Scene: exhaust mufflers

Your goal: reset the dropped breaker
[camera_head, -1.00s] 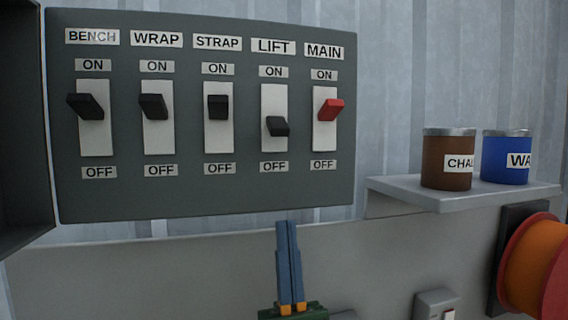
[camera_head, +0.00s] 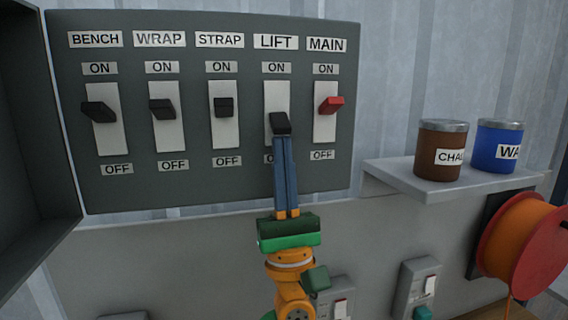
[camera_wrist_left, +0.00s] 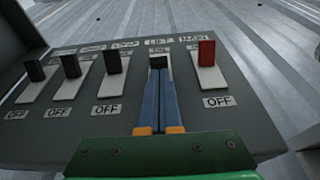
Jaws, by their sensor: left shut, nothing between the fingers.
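A grey breaker panel (camera_head: 200,190) has several levers labelled BENCH, WRAP, STRAP, LIFT and MAIN. The black LIFT lever (camera_head: 280,123) sits lower in its white slot than the others. The black BENCH (camera_head: 99,111), WRAP (camera_head: 162,109) and STRAP (camera_head: 224,107) levers and the red MAIN lever (camera_head: 331,105) sit higher. My left gripper (camera_head: 284,138) is shut and empty, its blue fingers pointing up to the underside of the LIFT lever. In the left wrist view the fingertips (camera_wrist_left: 159,72) meet the LIFT lever (camera_wrist_left: 158,62); firm contact is unclear. The fingers hide most of LIFT's OFF label.
The panel's open door (camera_head: 35,150) stands at the left. A shelf (camera_head: 400,180) at the right holds a brown can (camera_head: 441,165) and a blue can (camera_head: 498,160). Below are an orange reel (camera_head: 525,240) and wall switch boxes (camera_head: 418,288).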

